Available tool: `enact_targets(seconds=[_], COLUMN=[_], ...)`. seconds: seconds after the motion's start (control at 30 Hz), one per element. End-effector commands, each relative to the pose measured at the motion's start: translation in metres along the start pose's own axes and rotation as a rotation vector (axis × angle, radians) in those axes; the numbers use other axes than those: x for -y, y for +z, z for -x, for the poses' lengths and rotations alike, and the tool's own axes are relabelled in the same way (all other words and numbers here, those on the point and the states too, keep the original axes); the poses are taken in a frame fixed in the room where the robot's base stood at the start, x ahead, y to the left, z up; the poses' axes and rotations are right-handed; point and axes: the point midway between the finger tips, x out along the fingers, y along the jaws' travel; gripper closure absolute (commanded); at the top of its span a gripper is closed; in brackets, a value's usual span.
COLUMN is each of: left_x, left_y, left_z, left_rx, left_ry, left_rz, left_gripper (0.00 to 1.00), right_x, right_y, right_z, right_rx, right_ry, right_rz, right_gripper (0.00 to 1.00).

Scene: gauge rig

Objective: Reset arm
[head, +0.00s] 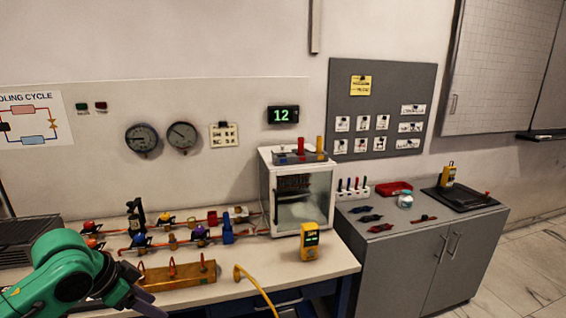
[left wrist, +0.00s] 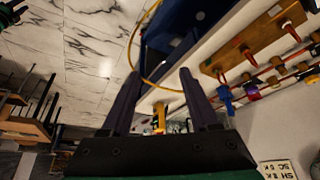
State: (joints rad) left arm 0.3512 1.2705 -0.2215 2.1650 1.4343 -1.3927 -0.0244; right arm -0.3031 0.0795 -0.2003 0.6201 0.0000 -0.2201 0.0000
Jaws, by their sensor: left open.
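My left arm, green, comes in from the lower left in the head view. Its gripper (head: 140,297) is above the front left of the workbench (head: 330,256), in front of the wooden block (head: 160,276) with red-handled tools. In the left wrist view the two dark fingers of my left gripper (left wrist: 160,85) stand wide apart with nothing between their tips. That view looks past the bench edge to the marble floor, and the wooden block (left wrist: 250,42) is at its upper right. My right gripper is not in view.
Red piping with valves (head: 200,232) runs along the bench behind the block. A glass-fronted box (head: 303,195) and a yellow meter (head: 310,242) stand at the right. A yellow hose (head: 258,287) hangs over the front edge. A grey cabinet (head: 420,255) stands farther right.

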Motion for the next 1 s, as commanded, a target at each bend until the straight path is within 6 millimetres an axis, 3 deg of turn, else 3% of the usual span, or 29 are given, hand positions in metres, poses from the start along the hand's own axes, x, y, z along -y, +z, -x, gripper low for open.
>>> enact_targets(seconds=[0.2, 0.37, 0.53, 0.63, 0.77, 0.87, 1.0], left_x=[0.040, 0.077, 0.111, 0.118, 0.096, 0.053, -0.034], left_y=[0.004, 0.024, 0.075, 0.127, 0.221, 0.292, 0.379], left_z=[-0.034, -0.075, -0.136, -0.185, -0.257, -0.303, -0.350], left_rx=[-0.084, -0.136, -0.151, -0.124, -0.033, 0.058, 0.190], left_ry=[-0.035, -0.085, -0.163, -0.220, -0.292, -0.321, -0.308], left_rz=[0.136, 0.269, 0.420, 0.509, 0.592, 0.608, 0.579], left_gripper=[0.39, 0.39, 0.39, 0.39, 0.39, 0.39, 0.39], right_x=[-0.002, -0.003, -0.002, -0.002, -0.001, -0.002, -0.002], right_y=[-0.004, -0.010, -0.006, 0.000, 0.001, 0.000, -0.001], right_z=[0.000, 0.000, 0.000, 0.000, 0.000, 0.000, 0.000], right_rx=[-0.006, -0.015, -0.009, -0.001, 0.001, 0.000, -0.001], right_ry=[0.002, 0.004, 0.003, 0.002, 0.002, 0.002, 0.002], right_rz=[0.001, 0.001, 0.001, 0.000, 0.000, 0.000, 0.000], right_gripper=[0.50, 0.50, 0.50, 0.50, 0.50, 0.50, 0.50])
